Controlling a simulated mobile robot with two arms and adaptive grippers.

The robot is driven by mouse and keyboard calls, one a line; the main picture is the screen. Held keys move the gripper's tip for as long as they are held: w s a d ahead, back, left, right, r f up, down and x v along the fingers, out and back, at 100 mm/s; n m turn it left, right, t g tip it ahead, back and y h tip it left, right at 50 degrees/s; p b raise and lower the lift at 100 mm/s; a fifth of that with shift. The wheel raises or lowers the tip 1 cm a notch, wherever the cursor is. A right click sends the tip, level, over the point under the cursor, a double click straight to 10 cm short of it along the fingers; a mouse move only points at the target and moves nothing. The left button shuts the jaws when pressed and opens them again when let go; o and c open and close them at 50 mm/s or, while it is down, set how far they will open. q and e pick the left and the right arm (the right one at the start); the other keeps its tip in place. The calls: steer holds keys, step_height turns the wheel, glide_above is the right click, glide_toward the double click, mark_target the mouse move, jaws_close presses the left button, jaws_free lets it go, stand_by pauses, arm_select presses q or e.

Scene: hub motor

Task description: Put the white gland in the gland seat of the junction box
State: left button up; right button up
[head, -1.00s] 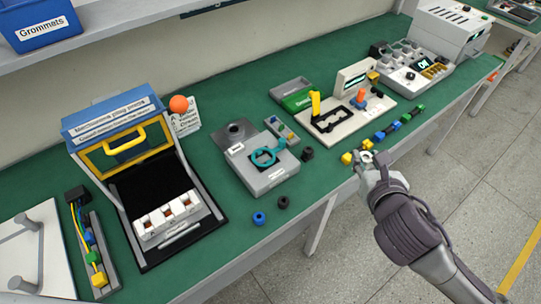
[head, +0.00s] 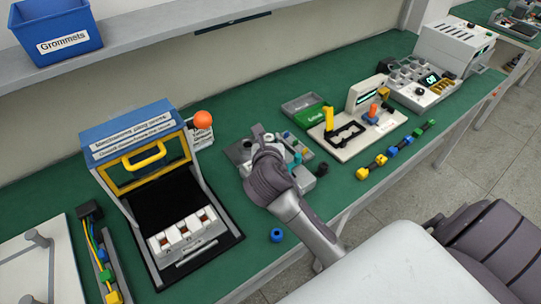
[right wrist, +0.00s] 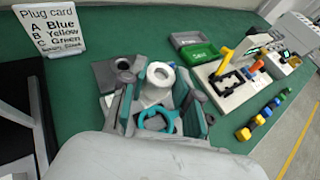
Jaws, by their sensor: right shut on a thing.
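The white gland (right wrist: 160,76) is a thick ring, held between the fingertips of my right gripper (right wrist: 161,86) in the right wrist view. In the head view my right gripper (head: 262,138) is over the junction box area and hides most of the gland. The grey junction box (head: 303,181) is partly covered by my arm. The wrist view shows a teal ring (right wrist: 158,122) below the gland in the picture. A dark grey block with a round opening (right wrist: 122,66) lies left of the gland. I cannot tell whether the gland touches anything below. My left gripper is not in view.
A framed plug-probe station (head: 140,150) stands left of my arm. A pale fixture with a yellow handle (head: 345,140) stands to the right, with coloured plugs (head: 395,150) in front. A blue grommet (head: 277,236) lies near the table's front edge.

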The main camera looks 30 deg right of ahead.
steer(key=d+f, duration=0.1)
steer(key=f, duration=0.1)
steer(key=s+f+m+h, duration=0.1)
steer(key=f, duration=0.1)
steer(key=d+f+m+g, duration=0.1)
steer(key=f, duration=0.1)
steer(key=shift+s+d+f+h+b, duration=0.25)
steer(key=shift+s+d+h+b, duration=0.05)
steer(key=shift+s+d, duration=0.05)
steer(key=shift+w+f+b, duration=0.1)
steer(key=shift+f+b, duration=1.05)
steer(key=shift+b, duration=0.35)
steer(key=shift+f, duration=0.1)
arm_select(q)
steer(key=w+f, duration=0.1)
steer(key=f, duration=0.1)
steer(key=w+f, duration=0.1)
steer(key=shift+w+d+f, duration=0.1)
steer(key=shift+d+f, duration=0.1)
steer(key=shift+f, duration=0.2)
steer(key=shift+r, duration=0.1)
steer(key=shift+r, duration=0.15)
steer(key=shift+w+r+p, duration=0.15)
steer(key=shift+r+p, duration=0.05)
steer(key=shift+p, duration=0.15)
arm_select(e)
steer(key=shift+a+f, duration=0.1)
steer(key=shift+f, duration=0.1)
